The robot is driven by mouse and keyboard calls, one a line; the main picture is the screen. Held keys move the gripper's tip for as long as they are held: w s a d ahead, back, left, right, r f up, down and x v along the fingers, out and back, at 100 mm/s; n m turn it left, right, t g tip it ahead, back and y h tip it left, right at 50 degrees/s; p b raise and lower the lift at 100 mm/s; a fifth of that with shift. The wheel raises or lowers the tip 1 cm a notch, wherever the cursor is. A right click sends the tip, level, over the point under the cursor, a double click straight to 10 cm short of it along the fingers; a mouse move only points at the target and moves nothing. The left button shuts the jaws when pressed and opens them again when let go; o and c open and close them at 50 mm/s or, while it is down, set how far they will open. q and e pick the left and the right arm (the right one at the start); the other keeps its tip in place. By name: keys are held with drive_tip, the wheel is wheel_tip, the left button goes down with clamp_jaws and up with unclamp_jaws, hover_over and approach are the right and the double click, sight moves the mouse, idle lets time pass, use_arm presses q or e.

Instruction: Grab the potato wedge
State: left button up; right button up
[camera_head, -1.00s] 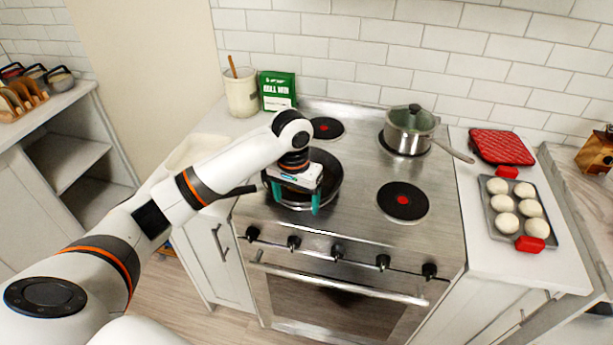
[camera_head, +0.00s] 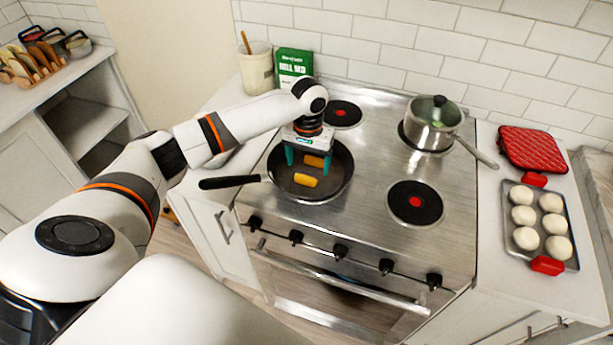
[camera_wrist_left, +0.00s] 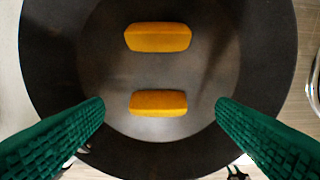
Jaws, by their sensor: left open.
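Two golden potato wedges lie apart in a dark frying pan (camera_head: 338,182) on the stove's front left. One wedge (camera_head: 305,181) is nearer the front of the pan; the other wedge (camera_head: 314,161) is farther back, close to my left gripper (camera_head: 307,158). The left wrist view shows an upper wedge (camera_wrist_left: 158,37) and a lower wedge (camera_wrist_left: 158,103) inside the pan (camera_wrist_left: 270,60). There my left gripper (camera_wrist_left: 160,108) has its green fingers wide apart, with the lower wedge between their tips in the picture. Nothing is held. My right gripper is out of view.
The pan's black handle (camera_head: 230,182) points left. A lidded pot (camera_head: 432,125) stands at the stove's back right. A green box (camera_head: 294,66) and a utensil crock (camera_head: 257,70) stand behind. A tray of dough balls (camera_head: 533,256) lies on the right counter.

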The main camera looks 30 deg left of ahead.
sight(306, 178)
use_arm(q)
drive_tip(key=f, duration=0.1)
drive_tip(key=f+p, duration=0.1)
drive_tip(key=f, duration=0.1)
drive_tip(key=shift+s+f, duration=0.2)
drive_tip(key=shift+s, duration=0.2)
drive_tip(key=shift+f, duration=0.2)
drive_tip(key=shift+w, duration=0.15)
drive_tip(key=c, duration=1.1)
drive_tip(key=shift+o, duration=0.2)
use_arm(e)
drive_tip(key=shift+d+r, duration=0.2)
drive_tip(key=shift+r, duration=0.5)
